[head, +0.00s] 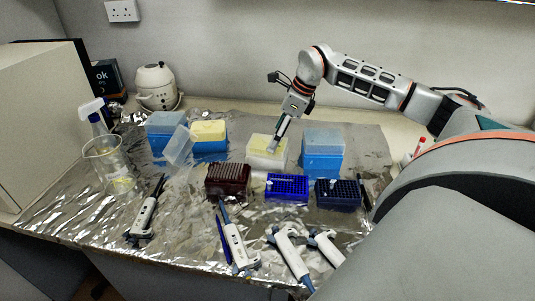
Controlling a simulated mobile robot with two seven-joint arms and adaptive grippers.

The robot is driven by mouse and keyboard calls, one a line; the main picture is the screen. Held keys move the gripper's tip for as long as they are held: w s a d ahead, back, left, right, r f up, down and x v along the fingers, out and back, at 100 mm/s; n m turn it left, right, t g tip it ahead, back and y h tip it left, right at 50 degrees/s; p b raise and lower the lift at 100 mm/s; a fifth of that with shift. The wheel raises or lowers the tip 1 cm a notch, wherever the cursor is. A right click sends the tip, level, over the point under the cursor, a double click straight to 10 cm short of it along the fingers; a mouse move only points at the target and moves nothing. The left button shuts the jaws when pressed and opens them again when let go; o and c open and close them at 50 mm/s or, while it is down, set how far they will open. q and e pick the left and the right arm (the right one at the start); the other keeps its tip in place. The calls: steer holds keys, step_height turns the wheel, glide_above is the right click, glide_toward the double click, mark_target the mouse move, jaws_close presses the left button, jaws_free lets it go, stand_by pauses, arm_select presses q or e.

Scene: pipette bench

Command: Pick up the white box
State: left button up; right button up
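The white box (262,161) with a pale yellow top stands on the foil-covered bench, near the middle of the head view. My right arm reaches in from the right, and my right gripper (276,143) points down at the box's top, toward its right side. The fingertips overlap the top of the box in the picture. I cannot tell whether they touch it, or whether the fingers are open or shut. The box appears upright and resting on the bench. My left gripper is not in view.
A blue box (323,161) stands close on the right. Dark red (228,182) and blue (287,188) racks are in front. A yellow-topped blue box (209,136) and a tilted clear lid (179,146) are left. Several pipettes lie in front; a beaker (110,165) is far left.

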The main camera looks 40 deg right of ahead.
mark_target(265, 164)
steer(key=x, duration=0.4)
steer(key=s+x, duration=0.1)
steer(key=x, duration=0.1)
steer(key=shift+a+f+p, duration=0.2)
steer(key=shift+a+p, duration=0.05)
steer(key=shift+p, duration=0.1)
steer(key=shift+w+f, duration=0.2)
steer(key=shift+f, duration=0.35)
steer(key=shift+r, duration=0.1)
steer(key=c, duration=1.3)
